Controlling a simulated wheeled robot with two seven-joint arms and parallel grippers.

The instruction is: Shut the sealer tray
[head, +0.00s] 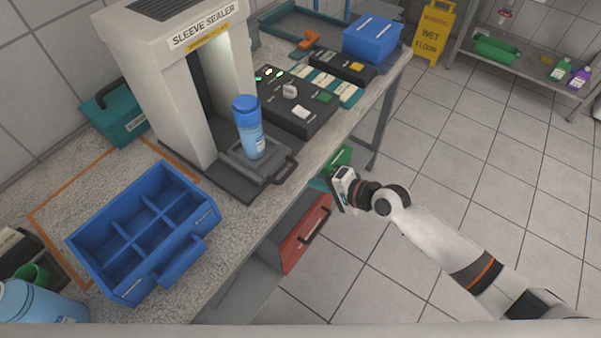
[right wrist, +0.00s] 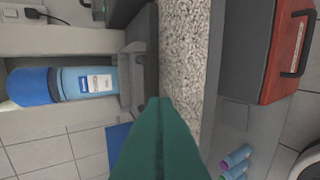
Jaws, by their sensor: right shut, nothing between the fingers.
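The sleeve sealer (head: 172,75) is a tall pale housing with an open front. Its grey sealer tray (head: 236,160) sticks out at the front, with a dark handle (head: 285,170) facing the counter edge. A blue bottle (head: 250,128) stands upright on the tray; it also shows sideways in the right wrist view (right wrist: 88,82). My right gripper (head: 326,184) is just off the counter's front edge, to the right of the handle and apart from it. Its green fingers (right wrist: 160,102) are shut and empty. My left gripper is not in view.
A blue divided crate (head: 120,245) stands at the left on the counter. A dark control panel (head: 290,100) lies right of the tray. A red drawer front (head: 305,234) is below the counter edge. A blue bin (head: 372,38) stands at the far end.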

